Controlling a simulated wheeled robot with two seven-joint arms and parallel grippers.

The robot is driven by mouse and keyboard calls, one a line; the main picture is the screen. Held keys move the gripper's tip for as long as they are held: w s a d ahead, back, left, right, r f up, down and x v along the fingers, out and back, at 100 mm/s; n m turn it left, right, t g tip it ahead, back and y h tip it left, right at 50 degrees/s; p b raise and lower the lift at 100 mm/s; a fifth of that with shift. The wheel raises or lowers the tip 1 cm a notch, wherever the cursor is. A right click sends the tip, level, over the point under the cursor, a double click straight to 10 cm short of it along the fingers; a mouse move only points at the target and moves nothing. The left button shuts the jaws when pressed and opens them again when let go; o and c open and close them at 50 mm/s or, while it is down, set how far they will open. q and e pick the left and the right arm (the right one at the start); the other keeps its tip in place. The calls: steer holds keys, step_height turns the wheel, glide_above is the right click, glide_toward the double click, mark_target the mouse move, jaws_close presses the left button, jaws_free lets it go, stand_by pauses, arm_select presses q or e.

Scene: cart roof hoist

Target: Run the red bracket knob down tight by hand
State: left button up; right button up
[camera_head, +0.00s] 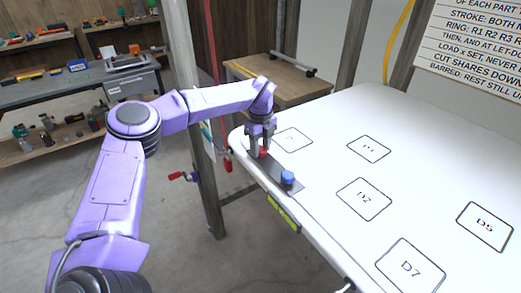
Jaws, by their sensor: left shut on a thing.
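The red bracket knob (263,152) sits on a dark bracket plate (272,176) at the left edge of the white table. My left gripper (260,150) points down over it with its fingers around the knob, shut on it. The fingers hide part of the knob. A blue knob (288,178) stands at the near end of the same plate, apart from the gripper. My right gripper is not in the view.
The white table top (325,150) carries outlined, labelled squares, such as D2 (364,199) and D7 (410,266), and looks otherwise bare. A post (205,180) with a red-handled crank (180,176) stands left of it. A wooden bench (300,88) is behind.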

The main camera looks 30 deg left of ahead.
arm_select(q)
steer(key=m, duration=0.3)
steer(key=shift+m, duration=0.3)
steer(key=m, duration=0.3)
steer(key=shift+m, duration=0.3)
steer(key=m, duration=0.4)
steer(key=shift+m, duration=0.3)
steer(key=m+p, duration=0.1)
steer(key=m, duration=0.3)
steer(key=shift+m, duration=0.3)
steer(key=m+p, duration=0.1)
steer(key=m, duration=0.2)
steer(key=shift+m, duration=0.3)
steer(key=m+p, duration=0.2)
steer(key=m, duration=0.2)
steer(key=shift+r+m, duration=0.1)
steer(key=shift+m, duration=0.2)
steer(key=m+p, duration=0.1)
steer(key=m, duration=0.2)
steer(key=shift+m+p, duration=0.35)
steer(key=shift+m, duration=1.65)
steer(key=shift+w, duration=0.1)
